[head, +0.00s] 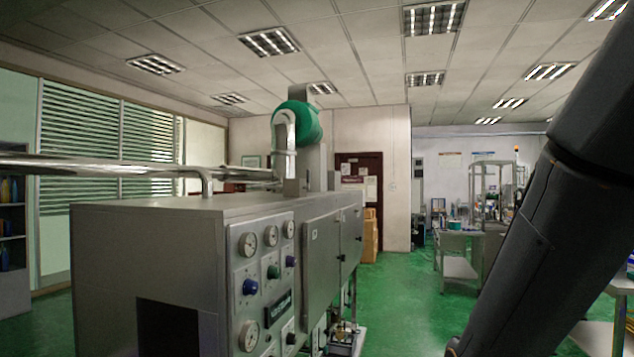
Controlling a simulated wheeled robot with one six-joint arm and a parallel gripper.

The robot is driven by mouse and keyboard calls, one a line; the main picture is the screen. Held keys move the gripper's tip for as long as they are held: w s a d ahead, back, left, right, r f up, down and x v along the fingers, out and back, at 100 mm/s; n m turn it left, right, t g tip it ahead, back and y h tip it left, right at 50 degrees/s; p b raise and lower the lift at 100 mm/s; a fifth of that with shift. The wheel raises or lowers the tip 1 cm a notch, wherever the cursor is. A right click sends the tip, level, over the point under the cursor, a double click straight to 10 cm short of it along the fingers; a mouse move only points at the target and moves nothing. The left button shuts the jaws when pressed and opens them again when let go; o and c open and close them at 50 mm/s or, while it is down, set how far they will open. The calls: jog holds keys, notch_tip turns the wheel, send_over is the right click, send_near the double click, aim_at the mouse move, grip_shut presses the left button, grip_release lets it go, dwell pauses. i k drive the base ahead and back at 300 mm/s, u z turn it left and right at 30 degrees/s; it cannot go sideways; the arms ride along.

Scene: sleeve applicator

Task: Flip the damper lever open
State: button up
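The grey metal machine (150,235) stands at the left and centre of the head view, with an opening (168,328) in its near end. Its side panel carries several round gauges (248,244) and coloured knobs, among them a blue knob (250,287) and a green one (273,271). A metal duct (290,150) with a green blower housing (303,120) rises from the far part of its top. I cannot make out a damper lever. My arm crosses the right side; my gripper is out of view.
A horizontal pipe (120,167) runs along the left and bends down to the machine's top. Green floor (405,300) is clear between the machine and my arm. A metal table (458,265) and equipment stand at the right back. Cardboard boxes (370,235) stand behind the machine.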

aim_at(308, 172)
jog(key=u, duration=0.2)
jog(key=i, duration=0.6)
jog(key=u, duration=2)
jog(key=k, duration=0.95)
jog(key=z, duration=1)
jog(key=i, duration=0.5)
